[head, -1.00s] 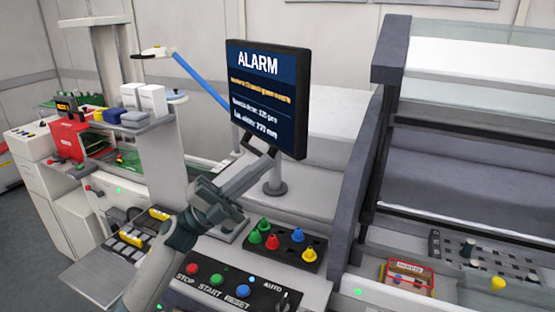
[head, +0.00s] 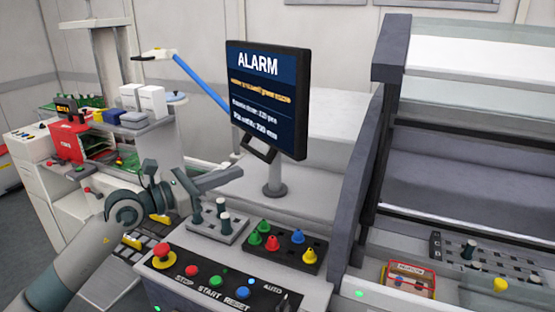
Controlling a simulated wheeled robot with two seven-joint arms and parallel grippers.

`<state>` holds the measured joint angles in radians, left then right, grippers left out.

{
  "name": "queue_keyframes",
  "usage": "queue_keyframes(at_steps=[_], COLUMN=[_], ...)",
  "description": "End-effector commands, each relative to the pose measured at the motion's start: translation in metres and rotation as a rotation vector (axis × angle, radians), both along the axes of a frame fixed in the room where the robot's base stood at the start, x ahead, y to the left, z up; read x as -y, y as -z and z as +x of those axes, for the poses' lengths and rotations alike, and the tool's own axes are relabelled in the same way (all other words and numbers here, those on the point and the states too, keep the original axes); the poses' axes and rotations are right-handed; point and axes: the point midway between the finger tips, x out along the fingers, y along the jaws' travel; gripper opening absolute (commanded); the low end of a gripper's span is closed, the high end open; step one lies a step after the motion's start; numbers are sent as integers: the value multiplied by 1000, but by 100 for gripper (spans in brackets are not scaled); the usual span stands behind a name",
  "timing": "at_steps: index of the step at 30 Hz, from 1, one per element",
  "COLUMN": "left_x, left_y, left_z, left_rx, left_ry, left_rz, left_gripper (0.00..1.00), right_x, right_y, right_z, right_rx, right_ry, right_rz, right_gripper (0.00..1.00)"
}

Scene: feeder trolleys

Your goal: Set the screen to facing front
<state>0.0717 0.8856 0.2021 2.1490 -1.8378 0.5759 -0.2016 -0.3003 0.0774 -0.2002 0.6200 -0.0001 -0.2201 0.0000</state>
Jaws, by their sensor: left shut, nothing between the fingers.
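The screen (head: 268,98) stands on a grey post on the machine's top, showing an "ALARM" page with white and orange text on dark blue. Its face is turned toward the camera, slightly angled to the left. A dark loop handle (head: 258,150) hangs from its lower edge. My right gripper is not in view.
Below the gripper is a grey block with dark pegs (head: 222,222). Beside it is a black tray of coloured nozzles (head: 287,246). A button panel (head: 215,282) with a red emergency knob (head: 163,256) is in front. A sloped grey guard (head: 362,180) rises at right.

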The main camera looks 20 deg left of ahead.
Motion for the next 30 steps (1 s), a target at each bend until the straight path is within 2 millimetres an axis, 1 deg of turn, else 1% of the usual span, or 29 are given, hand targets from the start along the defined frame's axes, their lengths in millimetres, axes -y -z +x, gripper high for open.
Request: queue_keyframes(at_steps=[11,17,23,30], left_x=[1,7,20,41], left_y=[-1,-3,-5,-6], left_z=[2,13,36,72], left_rx=[-1,0,0,-1], left_ry=[1,1,1,2], left_rz=[-4,-7,-9,-8], left_gripper=[0,0,0,0], right_x=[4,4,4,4], right_y=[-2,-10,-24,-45], right_z=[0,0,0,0], right_rx=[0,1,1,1], right_ry=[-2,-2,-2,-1], right_rz=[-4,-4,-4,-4], right_gripper=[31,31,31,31])
